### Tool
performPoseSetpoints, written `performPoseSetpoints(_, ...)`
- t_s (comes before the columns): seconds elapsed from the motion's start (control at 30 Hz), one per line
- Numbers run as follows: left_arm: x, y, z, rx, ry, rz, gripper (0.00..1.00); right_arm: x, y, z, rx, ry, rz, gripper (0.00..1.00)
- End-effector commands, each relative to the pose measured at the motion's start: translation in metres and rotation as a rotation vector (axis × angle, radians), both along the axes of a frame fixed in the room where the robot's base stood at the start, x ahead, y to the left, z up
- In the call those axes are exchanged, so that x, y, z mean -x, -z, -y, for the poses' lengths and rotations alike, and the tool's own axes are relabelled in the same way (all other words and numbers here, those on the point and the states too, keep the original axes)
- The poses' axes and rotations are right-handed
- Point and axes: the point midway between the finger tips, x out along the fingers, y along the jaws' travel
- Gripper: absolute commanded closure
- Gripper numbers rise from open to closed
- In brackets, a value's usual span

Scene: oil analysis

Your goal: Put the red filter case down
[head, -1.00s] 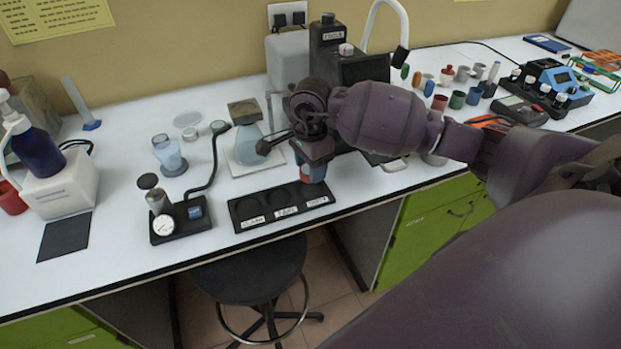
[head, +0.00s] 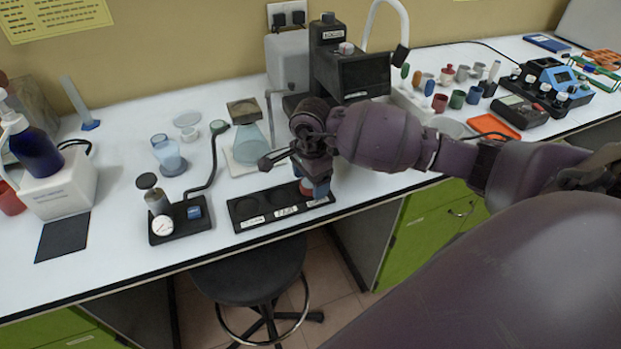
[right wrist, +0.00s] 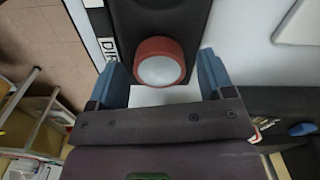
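The red filter case (head: 305,188) is a short round red case with a pale top. It sits at the right end of the black labelled tray (head: 231,208), partly hidden by my right gripper (head: 318,188) in the head view. In the right wrist view the case (right wrist: 160,62) rests on the black tray surface (right wrist: 185,18), beside a white label. The blue fingers of my right gripper (right wrist: 163,70) stand either side of it, with a gap between each finger and the case. The gripper is open. My left gripper is not in view.
A black microscope-like device (head: 352,75) stands behind my right gripper. A glass flask (head: 250,145) and a gauge stand (head: 178,221) are to the left. Small coloured cups (head: 457,99) stand at the right. The tray lies close to the table's front edge, with a stool (head: 255,268) below.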

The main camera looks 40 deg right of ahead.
Motion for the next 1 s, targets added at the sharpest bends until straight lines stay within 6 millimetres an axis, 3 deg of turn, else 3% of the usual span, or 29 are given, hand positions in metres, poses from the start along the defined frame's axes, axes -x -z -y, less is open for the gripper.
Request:
performPoseSetpoints(0.37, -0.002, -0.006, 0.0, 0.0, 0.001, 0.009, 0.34, 0.0, -0.007, 0.0, 0.0, 0.0, 0.001, 0.26)
performPoseSetpoints(1.0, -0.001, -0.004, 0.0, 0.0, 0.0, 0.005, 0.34, 0.0, -0.111, 0.0, 0.001, -0.001, 0.001, 0.26)
